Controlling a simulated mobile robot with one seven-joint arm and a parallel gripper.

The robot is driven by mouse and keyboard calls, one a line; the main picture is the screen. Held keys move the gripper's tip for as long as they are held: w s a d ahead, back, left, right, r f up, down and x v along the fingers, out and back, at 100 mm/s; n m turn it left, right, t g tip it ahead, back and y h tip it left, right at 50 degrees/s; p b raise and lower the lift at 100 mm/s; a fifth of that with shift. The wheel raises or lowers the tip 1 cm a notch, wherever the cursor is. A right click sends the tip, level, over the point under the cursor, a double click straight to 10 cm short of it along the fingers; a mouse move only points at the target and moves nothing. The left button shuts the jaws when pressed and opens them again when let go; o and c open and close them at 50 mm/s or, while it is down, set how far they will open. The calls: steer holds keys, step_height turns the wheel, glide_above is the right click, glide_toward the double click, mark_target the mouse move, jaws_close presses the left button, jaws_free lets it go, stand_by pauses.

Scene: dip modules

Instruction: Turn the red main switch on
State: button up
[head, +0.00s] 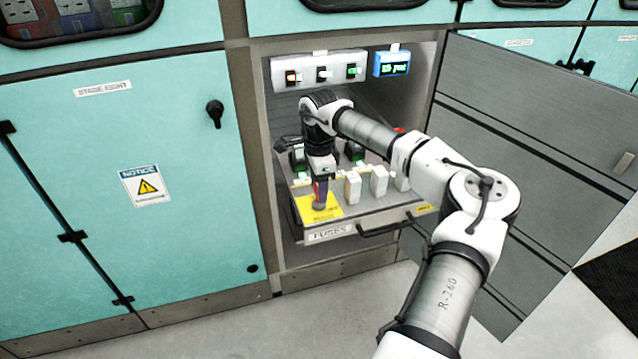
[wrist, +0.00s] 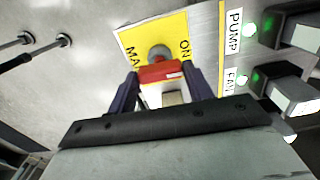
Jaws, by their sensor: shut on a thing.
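The red main switch (wrist: 160,72) sits on a yellow plate (wrist: 137,42) on the pulled-out drawer. In the wrist view its red handle lies crosswise between my fingers, in front of a grey round hub. My gripper (wrist: 161,76) is shut on the handle, one dark finger at each end. Letters "MA" show on the plate's left and "ON" on its right; the rest of the lettering is hidden. In the head view my gripper (head: 320,189) points down over the yellow plate (head: 334,211), and the switch is mostly hidden by the fingers.
Beside the switch stand several white blocks (head: 379,181). Black modules with green lights, labelled PUMP (wrist: 235,31) and FAN (wrist: 229,80), lie to the right in the wrist view. The drawer handle (head: 385,226) is in front. An open grey door (head: 530,150) is at the right.

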steer(key=shift+n, duration=0.4)
steer(key=o, duration=1)
steer(key=shift+r, duration=0.1)
step_height(320, 180, up, 14)
steer(key=shift+f+b, duration=0.1)
steer(key=shift+b, duration=0.2)
